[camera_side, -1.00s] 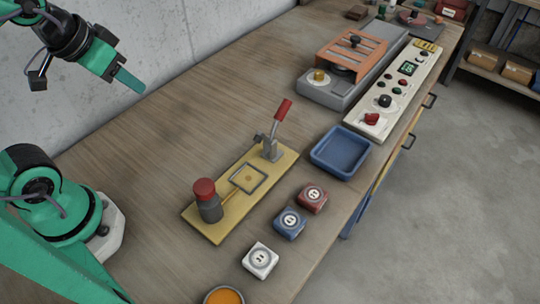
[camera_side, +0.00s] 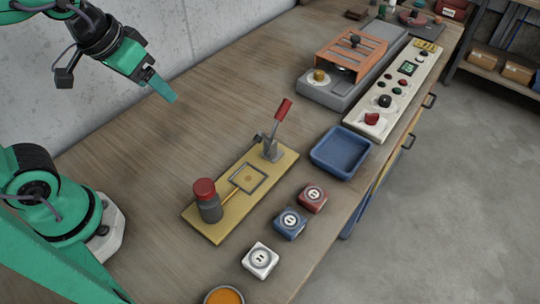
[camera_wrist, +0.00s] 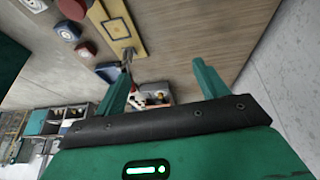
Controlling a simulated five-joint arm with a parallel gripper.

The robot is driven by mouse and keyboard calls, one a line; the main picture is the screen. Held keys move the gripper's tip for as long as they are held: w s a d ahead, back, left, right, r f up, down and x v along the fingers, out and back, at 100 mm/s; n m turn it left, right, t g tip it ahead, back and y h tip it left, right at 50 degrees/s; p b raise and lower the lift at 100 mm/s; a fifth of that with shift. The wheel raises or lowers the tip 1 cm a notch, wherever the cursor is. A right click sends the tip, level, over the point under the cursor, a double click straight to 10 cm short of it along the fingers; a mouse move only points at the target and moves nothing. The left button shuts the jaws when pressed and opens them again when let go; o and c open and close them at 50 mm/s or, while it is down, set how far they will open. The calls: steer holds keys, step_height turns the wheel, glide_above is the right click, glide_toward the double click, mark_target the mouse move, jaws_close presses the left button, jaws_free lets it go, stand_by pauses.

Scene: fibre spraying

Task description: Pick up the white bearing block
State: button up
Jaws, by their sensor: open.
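The white bearing block (camera_side: 260,260) sits on the bench near its front edge in the side view. It also shows at the top left edge of the wrist view (camera_wrist: 37,5), partly cut off. My gripper (camera_side: 166,94) is high above the bench at the upper left, far from the block and pointing down to the right. In the wrist view its two green fingers (camera_wrist: 157,72) are apart with nothing held between them.
A blue block (camera_side: 290,223) and a red block (camera_side: 313,198) stand behind the white one. A yellow fixture plate (camera_side: 225,225) with a red-topped post and upright lever lies to their left. An orange bowl (camera_side: 224,296) is in front. A blue tray (camera_side: 340,154) is farther back.

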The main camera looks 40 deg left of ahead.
steer(key=w+d+f+g, duration=0.2)
steer(key=d+f, duration=0.1)
steer(key=d, duration=0.6)
steer(key=g, duration=0.3)
glide_above(260, 258)
steer(key=shift+y, duration=0.4)
step_height(260, 258, down, 12)
steer(key=shift+s, duration=0.1)
steer(key=shift+f, duration=1.3)
steer(key=shift+f, duration=2.6)
steer(key=c, duration=1.2)
